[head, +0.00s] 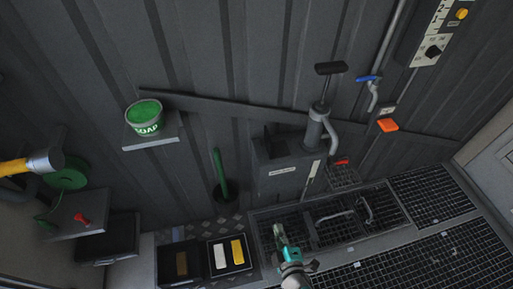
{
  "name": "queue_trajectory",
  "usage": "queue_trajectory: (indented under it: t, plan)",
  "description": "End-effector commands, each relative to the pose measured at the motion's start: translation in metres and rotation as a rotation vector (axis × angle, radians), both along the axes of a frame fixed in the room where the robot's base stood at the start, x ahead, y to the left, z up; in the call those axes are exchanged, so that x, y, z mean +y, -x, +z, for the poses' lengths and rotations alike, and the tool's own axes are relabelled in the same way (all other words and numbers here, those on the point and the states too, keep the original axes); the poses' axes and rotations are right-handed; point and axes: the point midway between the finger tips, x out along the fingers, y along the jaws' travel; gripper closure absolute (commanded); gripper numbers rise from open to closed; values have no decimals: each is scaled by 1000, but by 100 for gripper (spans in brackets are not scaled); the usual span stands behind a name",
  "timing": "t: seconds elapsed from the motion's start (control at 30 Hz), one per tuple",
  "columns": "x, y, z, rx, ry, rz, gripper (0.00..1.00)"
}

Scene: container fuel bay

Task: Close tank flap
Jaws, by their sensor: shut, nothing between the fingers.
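A grey tank box (285,172) with a white label stands against the corrugated wall at the centre of the head view. A dark plate (270,133) rises at the left of its top and may be the tank flap; its exact angle is hard to tell. My gripper (278,232) is at the bottom centre, below the tank box in the picture and apart from it.
A hand pump (318,118) stands at the tank's right side. A green brush (219,172) and a soap tub (145,118) on a shelf are to the left. Trays with pads (230,256) lie at lower left. Floor gratings (430,192) fill the lower right.

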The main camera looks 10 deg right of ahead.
Motion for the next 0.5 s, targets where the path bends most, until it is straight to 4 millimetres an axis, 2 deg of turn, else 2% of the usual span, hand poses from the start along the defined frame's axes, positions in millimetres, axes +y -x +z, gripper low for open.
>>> queue_trajectory:
  t: [0.03,0.17,0.3,0.4,0.5]
  plan:
    - [7,-23,3,-22,51,1,100]
    - [20,-72,15,-73,189,-12,100]
    - [37,-121,36,-135,327,-39,100]
    - [48,-148,54,-175,404,-62,100]
    - [58,-166,68,-207,459,-81,100]
